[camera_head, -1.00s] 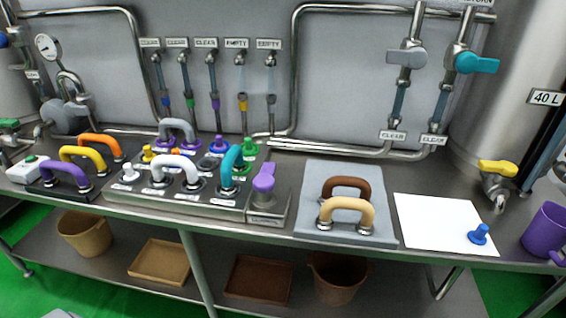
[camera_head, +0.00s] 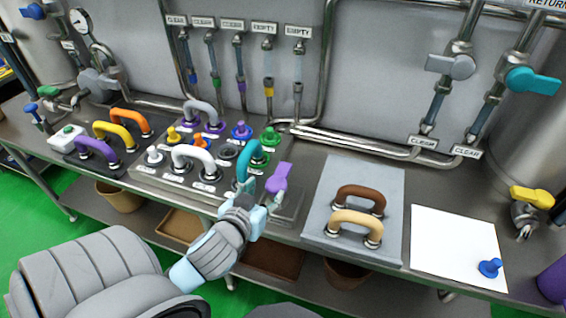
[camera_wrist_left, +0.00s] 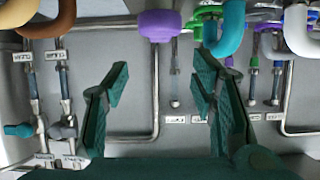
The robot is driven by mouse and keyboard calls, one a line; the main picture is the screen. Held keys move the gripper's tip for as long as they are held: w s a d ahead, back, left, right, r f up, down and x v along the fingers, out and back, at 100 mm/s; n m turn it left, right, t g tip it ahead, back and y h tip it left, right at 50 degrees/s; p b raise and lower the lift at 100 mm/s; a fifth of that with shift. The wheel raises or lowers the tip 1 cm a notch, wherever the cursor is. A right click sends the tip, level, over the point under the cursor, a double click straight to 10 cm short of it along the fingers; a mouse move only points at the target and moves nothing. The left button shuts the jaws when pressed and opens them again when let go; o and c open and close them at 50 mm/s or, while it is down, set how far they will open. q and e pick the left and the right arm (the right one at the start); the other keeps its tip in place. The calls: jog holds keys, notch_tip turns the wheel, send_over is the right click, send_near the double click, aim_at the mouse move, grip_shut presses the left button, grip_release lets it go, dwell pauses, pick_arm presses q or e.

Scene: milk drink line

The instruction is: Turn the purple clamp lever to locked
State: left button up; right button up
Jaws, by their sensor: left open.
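The purple clamp lever (camera_head: 279,177) stands on its small grey base at the right end of the grey valve block, leaning slightly right in the head view. In the left wrist view the lever (camera_wrist_left: 160,25) is at the top centre, above the gap between the fingers. My left gripper (camera_head: 262,190) is close in front of the lever. In the wrist view its dark green fingers (camera_wrist_left: 160,80) are spread wide with nothing between them. The lever's label is hidden or too small to read. My right gripper is not in view.
A teal handle (camera_head: 243,170) stands just left of the lever, with a white handle (camera_head: 193,157) beyond it. A grey pad (camera_head: 320,215) with brown and tan handles lies to the right. A white sheet (camera_head: 440,235) with a blue knob lies farther right.

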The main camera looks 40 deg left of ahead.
aim_at(283, 170)
pick_arm(q)
jog(key=b+x, duration=0.2)
jog(key=x, duration=1.2)
jog(key=shift+w+r, duration=0.1)
jog(key=shift+w, duration=0.1)
jog(key=shift+c, duration=0.6)
grip_shut()
